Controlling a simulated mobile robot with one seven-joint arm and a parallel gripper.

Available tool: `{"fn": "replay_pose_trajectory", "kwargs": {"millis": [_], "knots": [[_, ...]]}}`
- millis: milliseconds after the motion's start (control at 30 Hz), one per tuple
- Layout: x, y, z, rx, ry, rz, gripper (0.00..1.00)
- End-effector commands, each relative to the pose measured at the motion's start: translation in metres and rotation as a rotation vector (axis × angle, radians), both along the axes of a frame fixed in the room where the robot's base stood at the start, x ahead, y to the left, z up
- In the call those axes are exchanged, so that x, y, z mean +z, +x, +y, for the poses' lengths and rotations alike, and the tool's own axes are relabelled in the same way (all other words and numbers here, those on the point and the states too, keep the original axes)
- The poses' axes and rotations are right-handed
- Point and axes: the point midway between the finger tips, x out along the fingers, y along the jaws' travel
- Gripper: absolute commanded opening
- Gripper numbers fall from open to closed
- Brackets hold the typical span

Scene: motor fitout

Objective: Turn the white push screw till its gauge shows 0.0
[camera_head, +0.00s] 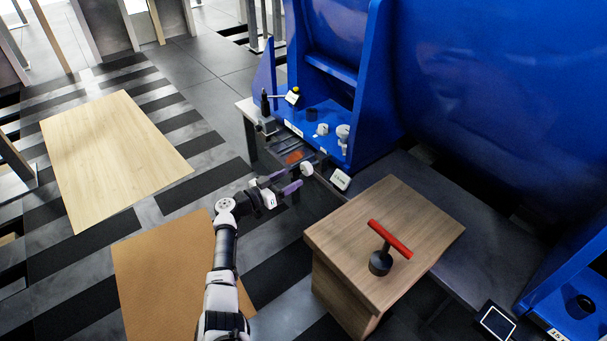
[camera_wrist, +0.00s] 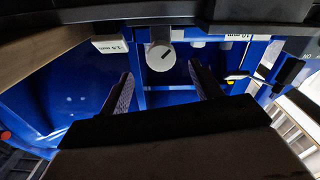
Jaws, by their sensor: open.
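The white push screw (camera_wrist: 160,56) shows in the wrist view as a round white knob with a dark mark on its face. It also shows in the head view (camera_head: 306,169), just beyond my fingers. My gripper (camera_wrist: 166,82) is open and empty. Its two fingers lie to either side of the knob's line, and the knob appears just beyond the fingertips.
A wooden cabinet (camera_head: 420,225) with a red-handled tool (camera_head: 390,240) stands right of my gripper. The large blue motor housing (camera_head: 470,80) rises behind. White fittings (camera_head: 343,132) stand on its blue foot. Another label (camera_wrist: 235,37) hangs right of the knob.

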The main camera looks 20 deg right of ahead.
Motion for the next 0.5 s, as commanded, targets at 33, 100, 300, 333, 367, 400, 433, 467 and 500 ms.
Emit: {"fn": "replay_pose_trajectory", "kwargs": {"millis": [33,100,300,333,367,400,433,467,500], "knots": [[-0.004,0.003,-0.012,-0.004,0.0,-0.001,0.65],[-0.003,0.009,-0.025,-0.002,0.0,-0.001,0.65],[-0.002,0.02,-0.054,-0.001,-0.002,-0.001,0.65],[-0.002,0.021,-0.057,0.0,-0.002,-0.001,0.65],[-0.002,0.022,-0.059,0.001,-0.002,-0.001,0.65],[-0.001,0.023,-0.062,0.001,-0.002,-0.001,0.65],[-0.001,0.024,-0.064,0.002,-0.003,-0.001,0.65],[0.0,0.024,-0.065,0.002,-0.003,-0.001,0.65],[0.0,0.024,-0.066,0.002,-0.003,-0.001,0.65]]}}
